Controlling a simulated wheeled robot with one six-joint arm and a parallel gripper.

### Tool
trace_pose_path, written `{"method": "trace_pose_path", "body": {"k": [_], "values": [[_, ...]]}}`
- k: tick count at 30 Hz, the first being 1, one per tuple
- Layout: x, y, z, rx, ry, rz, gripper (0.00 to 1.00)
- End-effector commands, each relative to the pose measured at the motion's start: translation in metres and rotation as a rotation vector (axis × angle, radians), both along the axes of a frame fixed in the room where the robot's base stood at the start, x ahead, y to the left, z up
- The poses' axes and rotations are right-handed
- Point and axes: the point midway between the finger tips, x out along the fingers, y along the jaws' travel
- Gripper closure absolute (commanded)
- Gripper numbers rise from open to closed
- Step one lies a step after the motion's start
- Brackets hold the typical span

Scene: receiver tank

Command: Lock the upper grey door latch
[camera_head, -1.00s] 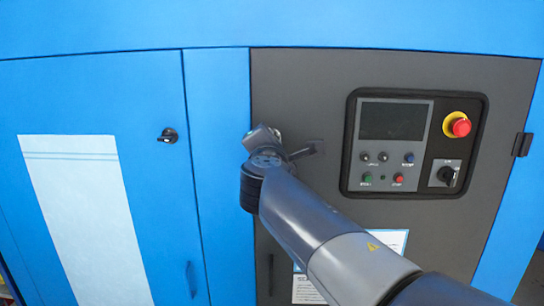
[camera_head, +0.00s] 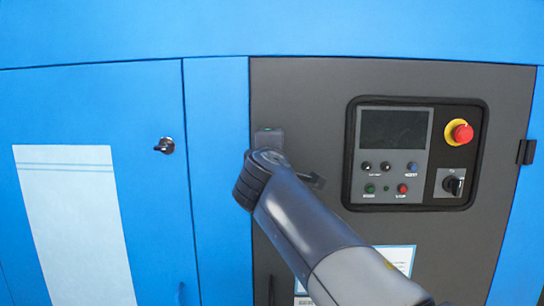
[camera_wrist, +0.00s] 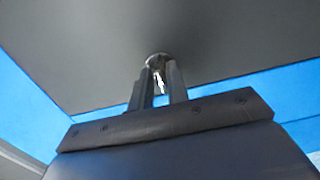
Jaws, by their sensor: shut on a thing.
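The grey door (camera_head: 310,100) stands upright on the right of the blue cabinet. Its upper latch (camera_wrist: 158,62) shows in the wrist view as a small round metal fitting on the grey panel, with a bright key-like piece standing out from it. My gripper (camera_wrist: 161,78) is shut on that piece, one finger on each side.
A control panel (camera_head: 415,150) with a red emergency button (camera_head: 462,133) and a rotary switch (camera_head: 453,185) is right of my arm. A blue door (camera_head: 95,105) with its own black latch (camera_head: 166,146) is on the left. A hinge (camera_head: 526,151) sits at the grey door's right edge.

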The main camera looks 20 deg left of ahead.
Motion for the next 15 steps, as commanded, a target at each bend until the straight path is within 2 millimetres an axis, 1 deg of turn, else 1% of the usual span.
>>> {"method": "trace_pose_path", "body": {"k": [14,15], "values": [[0.0004,-0.0001,-0.0011,0.010,0.005,-0.001,1.00],[0.0004,-0.0001,-0.0011,0.010,0.005,-0.001,0.81]]}}
